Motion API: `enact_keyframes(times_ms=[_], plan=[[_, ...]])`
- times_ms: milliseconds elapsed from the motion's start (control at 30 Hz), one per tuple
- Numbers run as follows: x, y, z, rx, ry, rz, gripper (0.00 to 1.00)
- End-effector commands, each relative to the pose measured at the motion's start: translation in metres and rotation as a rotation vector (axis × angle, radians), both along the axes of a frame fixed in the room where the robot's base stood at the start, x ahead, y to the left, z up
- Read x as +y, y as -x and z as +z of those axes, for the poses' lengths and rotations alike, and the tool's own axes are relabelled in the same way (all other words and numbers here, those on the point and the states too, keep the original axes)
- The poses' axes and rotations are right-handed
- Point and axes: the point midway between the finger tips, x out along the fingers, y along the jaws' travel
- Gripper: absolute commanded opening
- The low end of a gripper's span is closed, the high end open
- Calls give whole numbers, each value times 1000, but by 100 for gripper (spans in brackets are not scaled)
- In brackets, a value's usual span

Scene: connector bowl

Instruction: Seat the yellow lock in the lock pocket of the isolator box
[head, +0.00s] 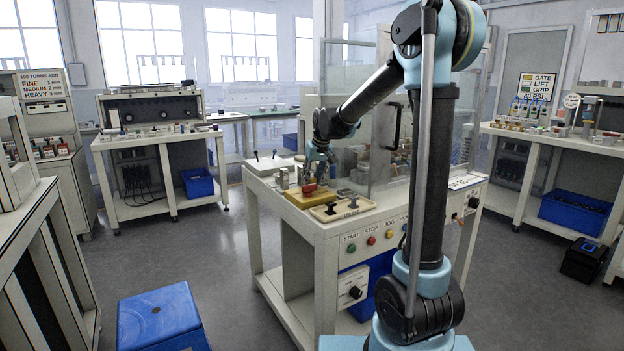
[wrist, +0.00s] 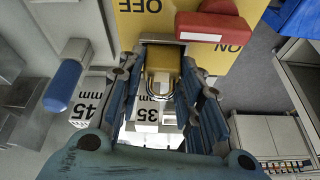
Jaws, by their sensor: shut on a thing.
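The yellow isolator box (wrist: 210,58) fills the top of the wrist view, with OFF and ON printed on it and a red handle (wrist: 214,28) beside ON. My gripper (wrist: 164,72) is shut on the yellow lock (wrist: 163,60), which has a silver shackle towards the camera. The lock is at the box's edge, by a grey metal rim (wrist: 160,39) that may be the lock pocket. I cannot tell how deep it sits. In the head view, my gripper (head: 320,160) is low over the isolator box (head: 318,199); the lock is too small to make out.
A blue-tipped rod (wrist: 64,85) and blocks marked 45 mm (wrist: 92,98) and 35 mm (wrist: 146,115) stand close to my gripper. A clear guard panel (head: 350,150) rises behind.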

Motion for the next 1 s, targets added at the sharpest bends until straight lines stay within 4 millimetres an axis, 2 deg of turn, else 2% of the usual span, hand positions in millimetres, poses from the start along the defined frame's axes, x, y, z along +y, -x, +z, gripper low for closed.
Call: enact_keyframes(times_ms=[167, 200, 267, 300, 733, 867, 1000], plan=[[0, 0, -1, 0, 0, 0, 7], [0, 0, -1, 0, 0, 0, 37], [0, 0, -1, 0, 0, 0, 51], [0, 0, -1, 0, 0, 0, 53], [-1, 2, 5, 0, 0, 0, 53], [-4, 7, 20, 0, 0, 0, 53], [-9, 16, 44, 0, 0, 1, 53]])
